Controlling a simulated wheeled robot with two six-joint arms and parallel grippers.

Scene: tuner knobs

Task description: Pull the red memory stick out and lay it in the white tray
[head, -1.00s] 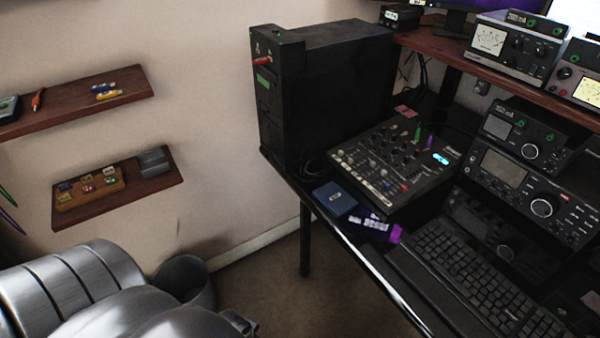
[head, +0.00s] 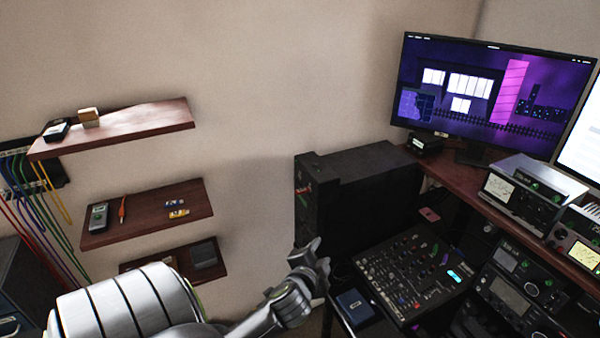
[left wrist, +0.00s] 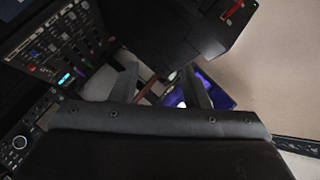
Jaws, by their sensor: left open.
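The red memory stick (left wrist: 232,12) sticks out of the front of the black computer tower (left wrist: 185,35) at the top of the left wrist view. The tower (head: 365,205) stands at the desk's left end in the head view, where the stick is too small to make out well. My left gripper (head: 314,265) is in front of and below the tower's front face. It is open and empty; its two fingers (left wrist: 160,88) are apart in the left wrist view, with the stick off to their upper right. I see no white tray. My right gripper is out of view.
Wall shelves (head: 150,218) at the left hold small items, including blue and yellow sticks (head: 177,208). Cables hang at the far left. Open space lies between shelves and tower.

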